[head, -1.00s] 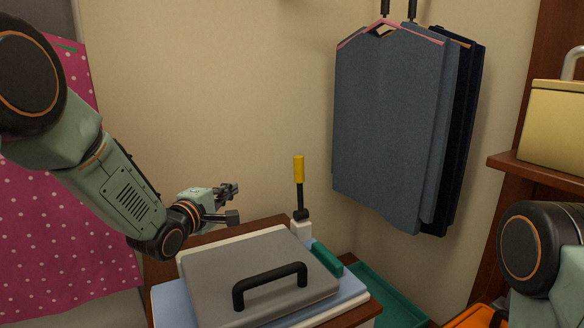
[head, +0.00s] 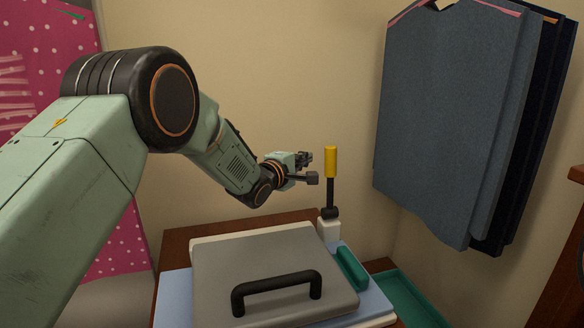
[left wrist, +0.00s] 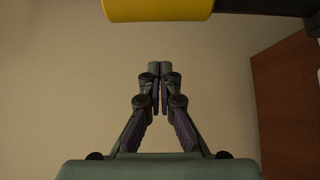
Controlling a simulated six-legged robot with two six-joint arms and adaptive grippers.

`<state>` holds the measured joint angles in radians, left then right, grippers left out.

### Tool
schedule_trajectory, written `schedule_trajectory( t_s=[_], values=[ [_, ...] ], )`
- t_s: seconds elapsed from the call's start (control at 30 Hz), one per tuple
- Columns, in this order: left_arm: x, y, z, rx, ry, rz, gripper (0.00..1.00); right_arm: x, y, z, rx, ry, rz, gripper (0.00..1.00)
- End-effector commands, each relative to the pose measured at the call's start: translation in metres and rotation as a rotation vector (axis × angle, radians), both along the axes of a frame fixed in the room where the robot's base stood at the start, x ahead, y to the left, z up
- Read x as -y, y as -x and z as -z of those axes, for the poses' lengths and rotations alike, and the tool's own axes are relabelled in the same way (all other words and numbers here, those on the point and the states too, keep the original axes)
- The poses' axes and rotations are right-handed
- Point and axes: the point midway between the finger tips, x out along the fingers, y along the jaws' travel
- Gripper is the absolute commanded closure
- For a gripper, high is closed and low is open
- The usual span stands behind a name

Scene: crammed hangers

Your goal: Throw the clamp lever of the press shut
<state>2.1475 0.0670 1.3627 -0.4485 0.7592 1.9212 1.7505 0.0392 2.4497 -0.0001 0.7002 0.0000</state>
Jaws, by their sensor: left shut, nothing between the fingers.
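The clamp lever (head: 331,162) stands upright at the back right of the press, with a yellow grip on a black stem and a white base block. In the left wrist view its yellow grip (left wrist: 158,9) crosses the top edge. The press (head: 215,270) has a flat grey lid, lowered, with a black handle (head: 277,290). My left gripper (head: 310,167) is shut and empty, just left of the lever, near the lower end of its yellow grip. The shut fingertips (left wrist: 159,66) show in the left wrist view. My right gripper is out of view.
Grey-blue and dark garments (head: 450,120) hang on the right. A green block (head: 351,267) lies beside the lid, with a green tray (head: 410,300) lower right. Pink dotted cloth (head: 115,250) hangs at left. The wall is close behind the lever.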

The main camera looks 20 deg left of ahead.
Motion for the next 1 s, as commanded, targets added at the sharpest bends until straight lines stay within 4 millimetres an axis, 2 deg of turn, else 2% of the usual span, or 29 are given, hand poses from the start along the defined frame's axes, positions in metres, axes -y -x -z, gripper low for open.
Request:
schedule_trajectory(
  t_s=[0.07, 0.43, 1.0],
  values=[
    [0.002, -0.005, 0.001, 0.002, -0.002, 0.001, 1.00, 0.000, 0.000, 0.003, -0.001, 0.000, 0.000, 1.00],
    [0.028, 0.018, -0.003, 0.000, -0.001, 0.001, 1.00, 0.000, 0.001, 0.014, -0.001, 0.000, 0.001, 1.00],
    [0.035, 0.018, -0.003, 0.013, -0.010, 0.003, 1.00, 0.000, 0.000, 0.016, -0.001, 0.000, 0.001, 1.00]
  ],
)
